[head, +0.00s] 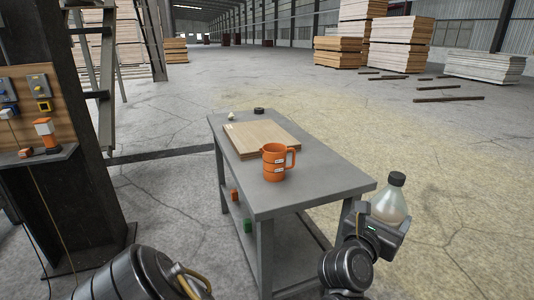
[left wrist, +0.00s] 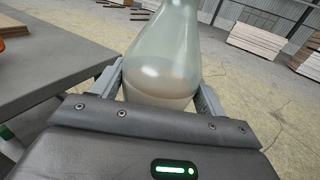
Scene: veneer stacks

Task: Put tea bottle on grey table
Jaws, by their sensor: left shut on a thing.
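The tea bottle (head: 390,206) is a clear bottle with a dark cap and pale contents low inside. It stands nearly upright in my left gripper (head: 384,222), just right of the grey table's near right corner. In the left wrist view the bottle (left wrist: 165,55) sits between the two fingers of my left gripper (left wrist: 160,88), which is shut on it. The grey table (head: 325,185) has a flat top and a lower shelf; its edge also shows in the left wrist view (left wrist: 50,75). The bottle is apart from the table. My right gripper is not in view.
On the tabletop are an orange mug (head: 274,164), a wooden board stack (head: 262,136), a black round item (head: 259,110) and a small pale item (head: 231,116). The right and near part of the top is bare. A dark post (head: 60,200) stands left.

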